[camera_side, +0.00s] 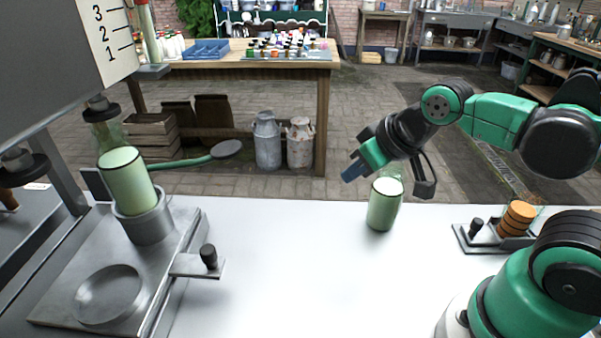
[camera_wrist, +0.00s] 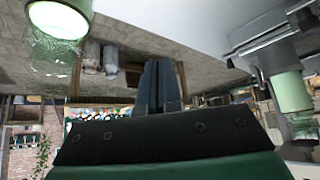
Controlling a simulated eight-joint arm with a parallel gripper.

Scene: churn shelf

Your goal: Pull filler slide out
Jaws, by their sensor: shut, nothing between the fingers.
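The filler slide (camera_side: 182,265) is a grey metal plate at the left, under the filler, with a short arm ending in a black knob (camera_side: 209,257). A round cup on it holds a bottle (camera_side: 128,182) of pale green liquid, tilted in the picture; a flat round recess lies in front. The filler also shows at the right of the wrist view (camera_wrist: 262,45). My gripper (camera_side: 352,172) is shut and empty, well right of the knob, above the table and close beside a second green-filled bottle (camera_side: 383,206). Its blue fingers (camera_wrist: 160,86) are together in the wrist view.
The second bottle stands on the white table (camera_side: 300,270), and shows at the top left of the wrist view (camera_wrist: 60,20). A small dark tray (camera_side: 467,240) with stacked orange discs (camera_side: 517,217) is at the right. Table between slide and bottle is clear.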

